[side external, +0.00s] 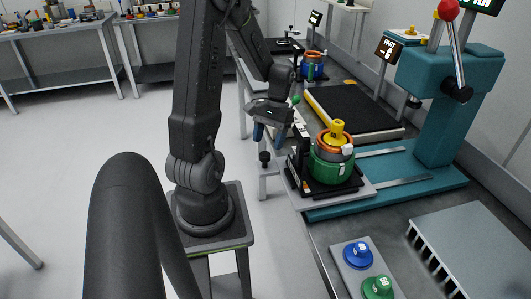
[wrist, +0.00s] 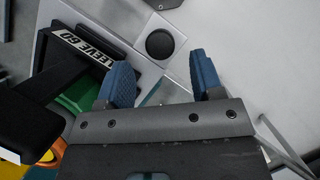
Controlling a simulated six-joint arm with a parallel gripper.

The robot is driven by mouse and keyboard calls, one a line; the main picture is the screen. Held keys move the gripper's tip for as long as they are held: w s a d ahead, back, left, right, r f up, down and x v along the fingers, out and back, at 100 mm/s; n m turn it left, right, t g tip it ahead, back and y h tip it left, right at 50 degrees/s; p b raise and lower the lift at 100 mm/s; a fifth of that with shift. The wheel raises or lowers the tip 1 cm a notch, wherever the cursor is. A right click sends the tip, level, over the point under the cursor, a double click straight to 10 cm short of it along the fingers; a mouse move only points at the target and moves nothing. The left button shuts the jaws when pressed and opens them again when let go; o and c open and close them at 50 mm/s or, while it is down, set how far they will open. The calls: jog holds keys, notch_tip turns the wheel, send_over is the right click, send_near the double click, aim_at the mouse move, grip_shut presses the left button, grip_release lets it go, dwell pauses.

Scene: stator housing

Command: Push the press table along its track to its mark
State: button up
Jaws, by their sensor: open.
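The press table (side external: 350,200) is a grey plate with a black fixture, at the front-left end of two pale track rails (side external: 402,182) on the teal press base. It carries a green housing (side external: 323,168) with an orange ring and a yellow part on top. A round black knob (side external: 264,156) stands at the table's left side; it also shows in the wrist view (wrist: 159,44). My gripper (side external: 266,138) is open and empty, blue fingers above and near the knob. In the wrist view the knob appears beyond the gap between the fingertips (wrist: 160,64). I cannot make out the mark.
A black upright with a "SLEEVE GO" label (wrist: 82,45) stands on the table close to my fingers. The teal press column (side external: 440,120) with a red-knobbed lever rises at right. Blue and green buttons (side external: 358,254) sit in front. A black-topped tray (side external: 350,112) lies behind.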

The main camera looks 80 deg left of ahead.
aim_at(266, 153)
jog(key=shift+x, duration=2.3)
grip_shut()
